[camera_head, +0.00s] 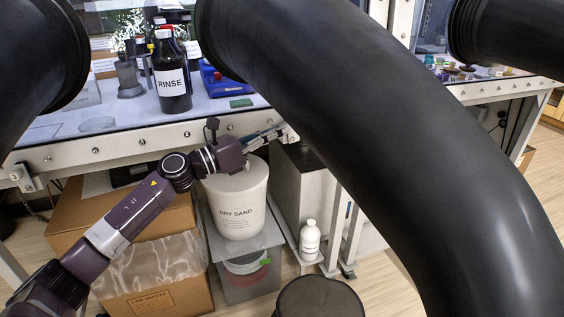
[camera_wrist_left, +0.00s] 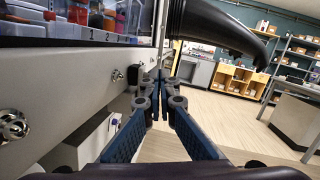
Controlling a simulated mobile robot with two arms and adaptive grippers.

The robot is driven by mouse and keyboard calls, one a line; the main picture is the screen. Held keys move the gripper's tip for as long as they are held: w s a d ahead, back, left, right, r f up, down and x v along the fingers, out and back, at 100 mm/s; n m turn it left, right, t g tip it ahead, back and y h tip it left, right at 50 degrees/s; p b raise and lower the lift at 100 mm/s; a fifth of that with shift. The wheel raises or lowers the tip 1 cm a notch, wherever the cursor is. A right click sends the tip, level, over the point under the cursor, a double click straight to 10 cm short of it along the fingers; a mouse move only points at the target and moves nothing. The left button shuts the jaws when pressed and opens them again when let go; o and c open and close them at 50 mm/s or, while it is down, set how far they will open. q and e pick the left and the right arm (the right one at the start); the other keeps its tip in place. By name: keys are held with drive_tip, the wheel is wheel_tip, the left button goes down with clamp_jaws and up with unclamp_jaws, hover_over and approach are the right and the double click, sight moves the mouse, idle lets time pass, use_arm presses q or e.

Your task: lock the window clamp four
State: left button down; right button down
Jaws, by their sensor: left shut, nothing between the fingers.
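My left gripper (camera_head: 272,132) reaches in from the lower left, along the front of the window's lower frame. It is shut and empty; the closed blue fingers also show in the left wrist view (camera_wrist_left: 162,88). A pale bracket-like part (camera_head: 290,133) sits on the frame by the fingertips, perhaps a clamp; contact cannot be told. Another metal clamp-like part (camera_head: 23,178) is on the frame at the far left. I cannot tell which one is clamp four, or whether either is locked. In the wrist view a dark knob (camera_wrist_left: 134,75) stands out from the frame left of the fingers.
A large black glove sleeve (camera_head: 370,120) hangs across the middle and right. Below the arm stand a DRY SAND tub (camera_head: 238,208), a cardboard box (camera_head: 165,295) and a small white bottle (camera_head: 310,240). A RINSE bottle (camera_head: 171,80) stands behind the window.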

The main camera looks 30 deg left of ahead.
use_arm(q)
drive_tip(key=shift+s, duration=0.1)
drive_tip(key=v, duration=1.2)
idle(0.7)
